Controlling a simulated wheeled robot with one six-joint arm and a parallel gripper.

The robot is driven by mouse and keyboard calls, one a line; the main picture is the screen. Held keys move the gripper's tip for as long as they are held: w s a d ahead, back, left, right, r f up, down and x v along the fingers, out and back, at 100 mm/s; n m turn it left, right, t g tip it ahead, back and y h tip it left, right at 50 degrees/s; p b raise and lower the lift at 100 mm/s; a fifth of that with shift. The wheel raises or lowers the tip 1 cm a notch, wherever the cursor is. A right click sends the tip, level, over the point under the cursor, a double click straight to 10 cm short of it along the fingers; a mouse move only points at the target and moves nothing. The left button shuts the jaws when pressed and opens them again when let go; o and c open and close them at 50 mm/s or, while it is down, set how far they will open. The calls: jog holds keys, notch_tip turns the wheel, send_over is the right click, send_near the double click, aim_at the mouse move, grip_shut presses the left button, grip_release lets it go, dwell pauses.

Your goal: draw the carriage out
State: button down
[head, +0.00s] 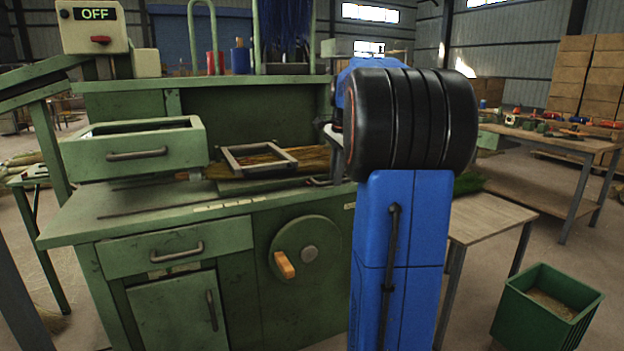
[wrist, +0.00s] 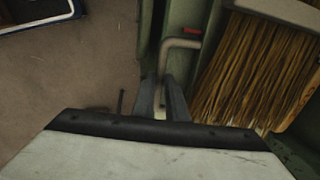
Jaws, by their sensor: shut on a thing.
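In the wrist view, my gripper (wrist: 162,88) has its two dark fingers close together on a bent pale handle (wrist: 181,44) with a red mark, beside a green metal edge. In the head view, my blue arm hides most of my gripper, so its fingers do not show clearly. The carriage appears to be the low green slide (head: 228,186) on the bench, bearing a bundle of straw (head: 312,158) under a grey rectangular frame (head: 232,163). The straw also shows in the wrist view (wrist: 250,75), right of my fingers.
The green bench (head: 120,212) has a drawer, a cupboard and an orange-handled wheel (head: 286,264) on its front. A green box (head: 135,150) stands left of the straw. A switch box (head: 92,25) reads OFF. A small table (head: 486,215) and a green bin (head: 548,305) stand right.

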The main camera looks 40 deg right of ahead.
jog(key=s+d, duration=0.3)
jog(key=d, duration=0.9)
jog(key=shift+s+d, duration=0.3)
jog(key=c, duration=1.8)
grip_release()
jog(key=shift+d, duration=0.15)
jog(key=shift+o, duration=0.2)
jog(key=s+a+r, duration=0.1)
jog(key=s+r, duration=0.2)
jog(key=r, duration=1.4)
jog(key=shift+a, duration=0.1)
